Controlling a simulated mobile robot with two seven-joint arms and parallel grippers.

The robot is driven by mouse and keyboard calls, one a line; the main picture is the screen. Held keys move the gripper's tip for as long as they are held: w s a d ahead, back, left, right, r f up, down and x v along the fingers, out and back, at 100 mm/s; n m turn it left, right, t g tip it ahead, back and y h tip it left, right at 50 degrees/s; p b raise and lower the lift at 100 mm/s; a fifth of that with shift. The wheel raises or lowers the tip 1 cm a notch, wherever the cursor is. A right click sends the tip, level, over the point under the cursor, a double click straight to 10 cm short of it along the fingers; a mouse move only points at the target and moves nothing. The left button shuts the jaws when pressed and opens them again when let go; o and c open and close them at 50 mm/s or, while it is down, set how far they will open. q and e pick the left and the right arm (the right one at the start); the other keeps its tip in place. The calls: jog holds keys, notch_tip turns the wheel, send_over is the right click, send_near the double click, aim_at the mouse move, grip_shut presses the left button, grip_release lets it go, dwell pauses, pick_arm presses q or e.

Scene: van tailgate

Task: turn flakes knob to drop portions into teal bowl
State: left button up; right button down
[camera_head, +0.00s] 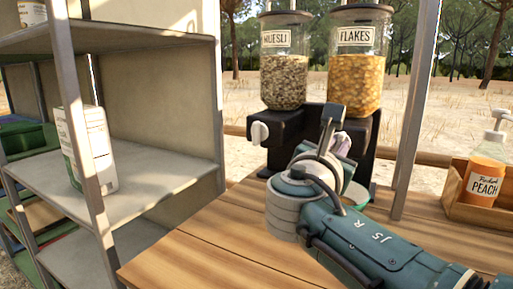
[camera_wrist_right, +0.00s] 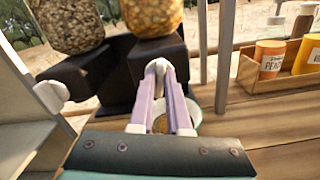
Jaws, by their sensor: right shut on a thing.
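The flakes dispenser (camera_head: 357,82) is a clear jar labelled FLAKES, filled with golden flakes, on a black stand. It also shows in the right wrist view (camera_wrist_right: 152,14). My right gripper (camera_head: 338,138) reaches the front of the stand below this jar. In the right wrist view its pale fingers (camera_wrist_right: 159,68) are closed together on the flakes knob, which they mostly hide. The teal bowl (camera_head: 356,194) stands below, largely hidden by my right arm. In the wrist view its rim (camera_wrist_right: 193,116) shows beside the fingers, with something golden-brown inside. My left gripper is not in view.
A muesli dispenser (camera_head: 284,82) with a white knob (camera_head: 259,133) stands to the left. A metal shelf (camera_head: 150,190) holding a carton (camera_head: 88,150) is at the left. A wooden crate (camera_head: 447,196) with a peach jar (camera_head: 483,182) is at the right, past a grey post (camera_head: 413,120).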

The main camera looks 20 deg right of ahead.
jog(key=shift+s+d+f+m+b, duration=0.15)
jog(key=shift+m+b, duration=2.2)
jog(key=shift+m, duration=1.3)
jog(key=shift+a+f+m+b, duration=0.15)
jog(key=shift+m+b, duration=2.2)
jog(key=shift+m, duration=1.3)
jog(key=shift+d, duration=0.1)
jog(key=shift+r, duration=0.1)
jog(key=c, duration=0.9)
grip_release()
jog(key=v, duration=1)
